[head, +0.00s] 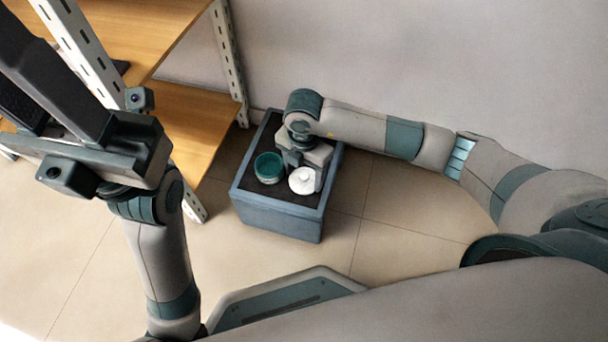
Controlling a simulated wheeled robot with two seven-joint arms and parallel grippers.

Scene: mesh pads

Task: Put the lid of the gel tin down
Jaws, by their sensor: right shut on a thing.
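The gel tin (268,168) is a teal, round, open-topped tin. It stands on the dark top of a blue-grey box (276,215). The white round lid (303,181) with a small knob is just right of the tin, apart from it. My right gripper (305,170) points down over the box and is shut on the lid. Its fingers are partly hidden by its own body, and I cannot tell if the lid touches the box top. My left gripper (40,90) is large at the upper left, away from the box. Its fingertips run out of the picture.
A wooden shelf unit (190,118) with perforated metal posts stands left of the box, with a post close by. A plain wall is behind. The tiled floor (400,215) right of and in front of the box is clear.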

